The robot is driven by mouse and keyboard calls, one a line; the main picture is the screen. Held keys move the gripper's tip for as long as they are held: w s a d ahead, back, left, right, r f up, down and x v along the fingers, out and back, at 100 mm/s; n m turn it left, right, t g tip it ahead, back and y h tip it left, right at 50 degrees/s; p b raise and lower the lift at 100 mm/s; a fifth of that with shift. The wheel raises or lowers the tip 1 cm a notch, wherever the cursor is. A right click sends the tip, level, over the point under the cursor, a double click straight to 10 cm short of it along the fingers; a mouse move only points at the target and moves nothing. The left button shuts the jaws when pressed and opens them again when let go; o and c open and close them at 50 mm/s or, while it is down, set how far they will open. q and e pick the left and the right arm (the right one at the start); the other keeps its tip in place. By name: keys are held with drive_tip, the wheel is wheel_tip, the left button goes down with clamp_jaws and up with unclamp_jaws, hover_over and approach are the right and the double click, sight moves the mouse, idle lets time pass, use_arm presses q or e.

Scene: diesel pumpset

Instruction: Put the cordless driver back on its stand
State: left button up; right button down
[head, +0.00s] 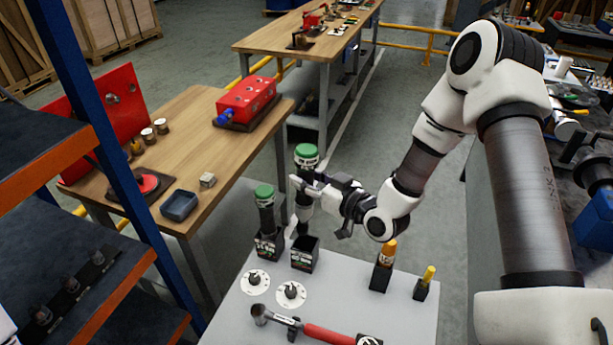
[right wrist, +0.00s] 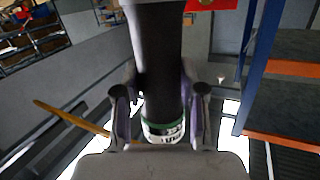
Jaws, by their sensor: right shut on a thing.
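A black cordless driver with a green end (head: 306,152) is held upright by my right gripper (head: 306,187). In the right wrist view the driver (right wrist: 160,70) is a dark cylinder with a green-edged label band, between the two fingers of the gripper (right wrist: 160,110). Its lower end shows just above an empty black box-shaped stand (head: 305,256) on the light grey table. I cannot tell whether it is exactly over the opening. A second green-ended driver (head: 265,200) stands in a like stand (head: 268,246) to the left. My left gripper is not in view.
On the grey table (head: 232,322) are two white discs with dark knobs (head: 290,293), a red-handled tool (head: 327,334) and two holders with yellow-orange handled tools (head: 386,254). A wooden bench (head: 205,125) stands behind left, and a blue-and-orange rack (head: 115,165) at left.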

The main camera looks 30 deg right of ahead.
sight(308, 224)
drive_tip(key=shift+r, duration=0.1)
drive_tip(key=shift+a+r, duration=0.1)
drive_tip(key=shift+n, duration=0.3)
wheel_tip(308, 224, down, 13)
drive_tip(key=b, duration=1.1)
drive_tip(key=shift+s, duration=0.1)
idle(0.3)
drive_tip(key=shift+f+b, duration=1)
drive_tip(key=shift+b, duration=0.15)
drive_tip(key=c, duration=0.6)
unclamp_jaws()
